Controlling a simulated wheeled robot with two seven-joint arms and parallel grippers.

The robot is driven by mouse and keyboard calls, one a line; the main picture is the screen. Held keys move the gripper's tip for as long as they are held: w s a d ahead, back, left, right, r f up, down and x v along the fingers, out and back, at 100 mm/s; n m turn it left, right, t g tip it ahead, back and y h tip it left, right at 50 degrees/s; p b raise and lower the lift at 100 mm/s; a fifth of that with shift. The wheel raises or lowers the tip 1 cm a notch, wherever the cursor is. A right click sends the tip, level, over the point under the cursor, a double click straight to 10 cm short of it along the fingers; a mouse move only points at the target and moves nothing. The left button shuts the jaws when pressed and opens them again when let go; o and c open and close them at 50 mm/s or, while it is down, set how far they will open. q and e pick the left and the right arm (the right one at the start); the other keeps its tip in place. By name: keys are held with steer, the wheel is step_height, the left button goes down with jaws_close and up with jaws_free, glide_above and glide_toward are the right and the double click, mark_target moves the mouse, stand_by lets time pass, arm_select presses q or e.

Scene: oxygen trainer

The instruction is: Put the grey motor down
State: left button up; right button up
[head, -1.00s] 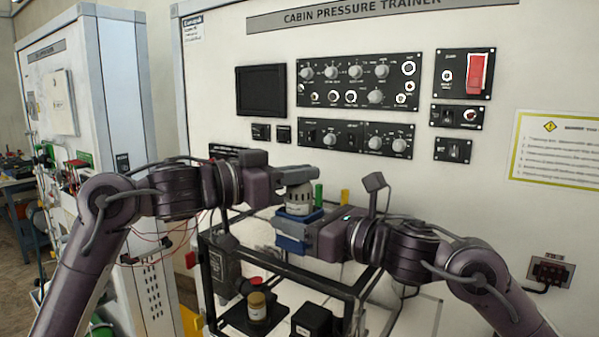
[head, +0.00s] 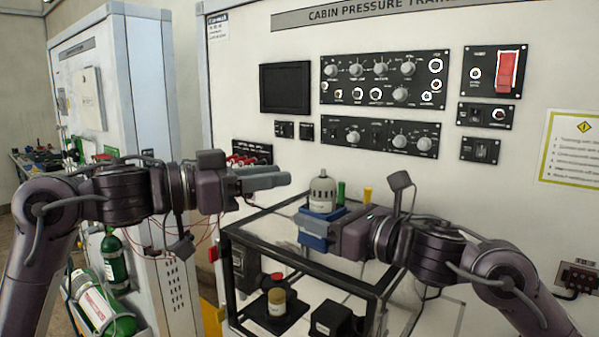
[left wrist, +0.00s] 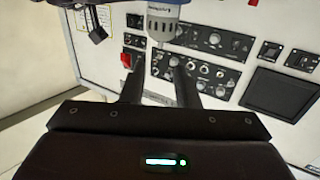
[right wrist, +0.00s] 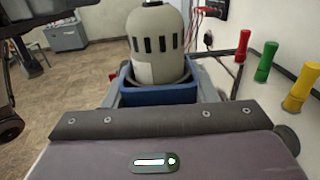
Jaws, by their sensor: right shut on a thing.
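The grey motor (head: 322,192), a domed cylinder with dark slots, stands upright in a blue holder (head: 313,241). My right gripper (head: 332,232) is shut on the blue holder and holds it above the framed case. In the right wrist view the motor (right wrist: 156,45) sits inside the blue holder (right wrist: 130,96); its lower end is hidden. My left gripper (head: 281,176) is open and empty, just left of the motor and apart from it. In the left wrist view its two fingers (left wrist: 160,92) are spread, with the motor (left wrist: 162,25) beyond them.
Green (head: 341,192) and yellow (head: 367,194) posts stand behind the holder. The trainer panel (head: 380,80) closes off the back.

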arm_select(q)
steer(key=shift+v, duration=1.15)
arm_select(e)
steer(key=o, duration=1.1)
steer(key=shift+c, duration=0.2)
